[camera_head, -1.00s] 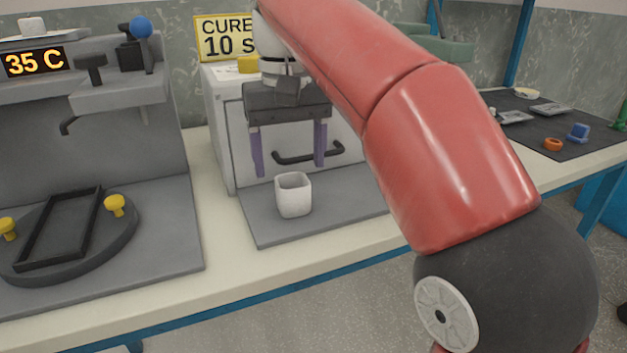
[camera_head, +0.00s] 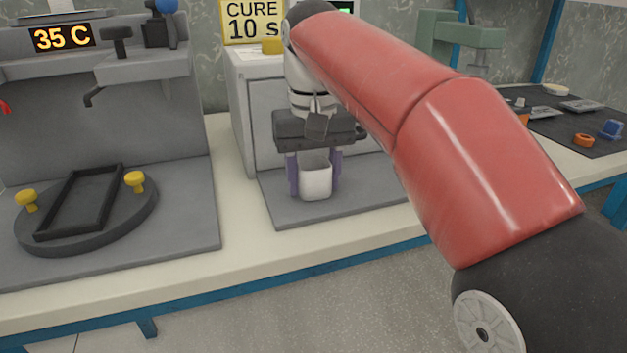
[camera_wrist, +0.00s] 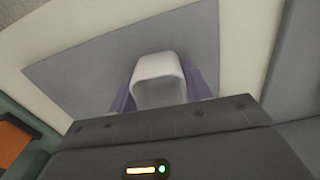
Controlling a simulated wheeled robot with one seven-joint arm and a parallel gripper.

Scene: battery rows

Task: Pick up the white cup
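The white cup (camera_head: 317,180) stands upright on the grey base plate in front of a light grey cabinet. My gripper (camera_head: 315,180) points down over it, with one purple finger on each side of the cup. In the wrist view, the cup (camera_wrist: 158,78) sits between the fingers (camera_wrist: 160,92), which appear to touch its sides. The gripper looks shut on the cup. The cup's bottom appears to rest on the plate; any small gap cannot be told. The gripper body hides part of the cup's top.
The grey base plate (camera_head: 375,197) lies on the cream bench, with the cabinet (camera_head: 240,110) close behind. A machine with a round platform and black frame (camera_head: 80,205) stands left. A dark mat (camera_head: 560,128) with small parts lies right.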

